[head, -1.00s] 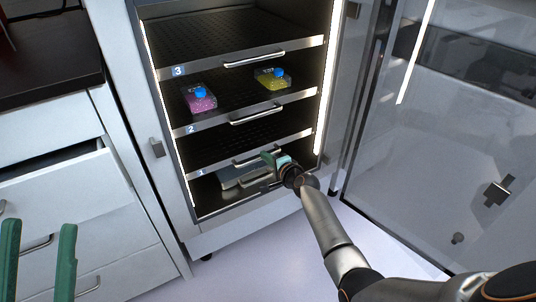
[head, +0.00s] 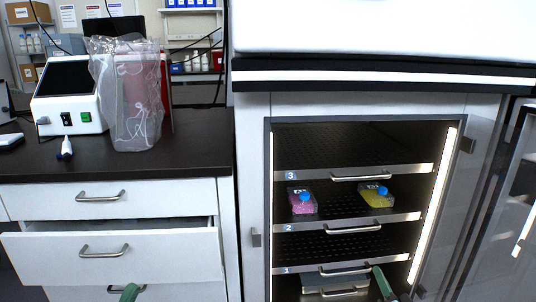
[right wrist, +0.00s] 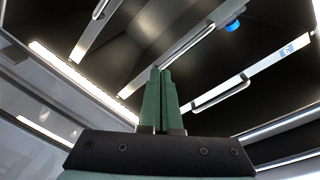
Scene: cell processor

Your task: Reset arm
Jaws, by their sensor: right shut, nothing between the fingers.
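My right gripper (head: 383,283) is at the bottom right of the open cabinet (head: 268,200) in the head view, by the lowest shelf's handle (head: 345,270). In the right wrist view its green fingers (right wrist: 160,100) are together and hold nothing, with shelf fronts behind them. Whether it touches the handle I cannot tell. My left gripper (head: 130,292) shows only as a green fingertip at the bottom edge of the head view, in front of the drawers; its opening is not visible.
The cabinet's glass door (head: 490,200) is open at the right. A white drawer (head: 150,255) stands partly open at the left. A bagged item (head: 135,100) stands on the counter.

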